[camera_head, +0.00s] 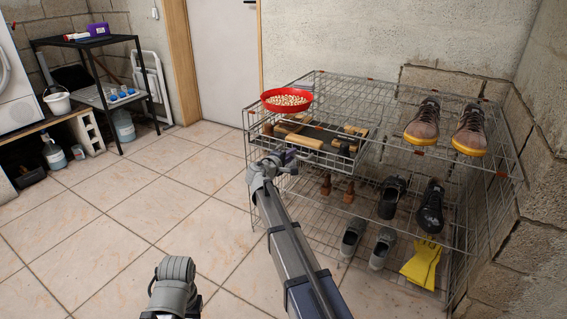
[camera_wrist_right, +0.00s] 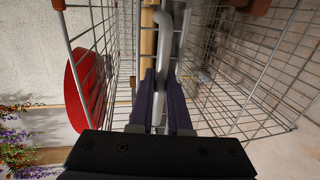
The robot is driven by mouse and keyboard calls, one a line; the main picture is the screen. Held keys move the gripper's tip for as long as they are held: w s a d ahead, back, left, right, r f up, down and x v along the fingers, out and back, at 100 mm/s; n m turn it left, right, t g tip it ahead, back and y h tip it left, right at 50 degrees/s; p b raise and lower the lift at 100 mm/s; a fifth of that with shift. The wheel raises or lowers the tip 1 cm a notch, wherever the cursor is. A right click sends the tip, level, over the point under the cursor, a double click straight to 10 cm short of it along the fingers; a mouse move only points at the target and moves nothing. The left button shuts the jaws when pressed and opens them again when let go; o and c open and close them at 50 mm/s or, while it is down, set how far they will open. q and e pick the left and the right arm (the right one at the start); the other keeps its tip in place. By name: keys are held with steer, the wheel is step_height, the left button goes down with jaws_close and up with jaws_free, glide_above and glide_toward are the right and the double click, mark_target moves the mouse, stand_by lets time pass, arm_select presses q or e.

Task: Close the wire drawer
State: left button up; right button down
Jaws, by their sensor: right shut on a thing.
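The wire drawer (camera_head: 356,167) is at the upper left of the wire rack, just under its top shelf, and holds several wooden-backed brushes (camera_head: 305,141). I cannot tell exactly how far it stands out from the rack. My right gripper (camera_head: 286,159) is at the drawer's front. In the right wrist view its dark fingers (camera_wrist_right: 165,105) are shut on a grey metal handle (camera_wrist_right: 164,48), between wire walls. The fingertips are small and partly hidden in the head view. My left gripper is out of sight; only part of my left arm shows at the bottom.
The wire rack (camera_head: 450,165) carries several shoes and yellow gloves (camera_head: 421,264). A red bowl (camera_head: 287,107) sits on its top left corner, near the drawer. A block wall (camera_head: 535,220) borders the right. Tiled floor (camera_head: 130,210) is clear to the left.

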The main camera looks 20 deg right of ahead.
steer(key=shift+r+x, duration=0.25)
steer(key=shift+x, duration=0.85)
steer(key=shift+w, duration=0.1)
steer(key=c, duration=0.9)
jaws_free()
steer(key=shift+d, duration=0.1)
steer(key=shift+o, duration=0.2)
steer(key=p+v, duration=0.1)
steer(key=v, duration=0.7)
steer(key=shift+p, duration=0.3)
steer(key=shift+f, duration=0.1)
